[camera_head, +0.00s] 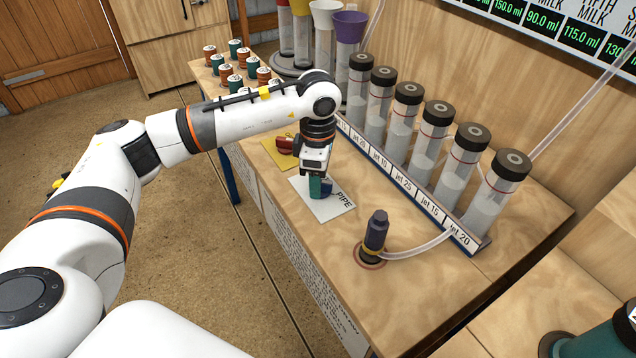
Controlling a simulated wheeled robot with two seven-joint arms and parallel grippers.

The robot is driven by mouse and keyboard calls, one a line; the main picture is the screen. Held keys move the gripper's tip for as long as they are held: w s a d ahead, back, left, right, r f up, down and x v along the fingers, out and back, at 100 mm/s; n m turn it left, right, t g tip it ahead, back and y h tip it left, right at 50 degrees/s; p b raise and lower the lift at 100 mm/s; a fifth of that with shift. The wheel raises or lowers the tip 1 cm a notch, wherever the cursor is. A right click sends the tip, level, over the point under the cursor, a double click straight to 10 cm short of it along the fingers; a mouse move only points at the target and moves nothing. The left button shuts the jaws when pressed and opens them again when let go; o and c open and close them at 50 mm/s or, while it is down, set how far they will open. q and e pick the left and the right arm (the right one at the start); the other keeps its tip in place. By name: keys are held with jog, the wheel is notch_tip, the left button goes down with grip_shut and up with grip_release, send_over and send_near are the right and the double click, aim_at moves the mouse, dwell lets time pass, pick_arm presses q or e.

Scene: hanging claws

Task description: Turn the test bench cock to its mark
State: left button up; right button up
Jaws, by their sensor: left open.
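The gripper is open. A small teal and blue piece (326,188) shows right under its fingers; I cannot tell whether they touch it. My right gripper is out of view.
A row of black-capped tubes (436,130) stands in a labelled rack (400,180) behind the fitting. A red piece (285,144) lies on a yellow card (277,152). Several small capped jars (226,72) stand at the back left. The bench front right is clear.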

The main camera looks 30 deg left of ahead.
pick_arm(q)
jog(key=shift+w+d+r+p, duration=0.15)
jog(key=shift+r+p, duration=0.25)
jog(key=shift+r, duration=0.2)
jog(key=shift+d+r+p, duration=0.15)
jog(key=shift+r+p, duration=0.25)
jog(key=shift+r, duration=0.15)
notch_tip(320, 180, up, 2)
jog(key=shift+r+p, duration=0.1)
jog(key=shift+p, duration=0.6)
jog(key=shift+r+p, duration=0.4)
jog(key=shift+r, duration=0.3)
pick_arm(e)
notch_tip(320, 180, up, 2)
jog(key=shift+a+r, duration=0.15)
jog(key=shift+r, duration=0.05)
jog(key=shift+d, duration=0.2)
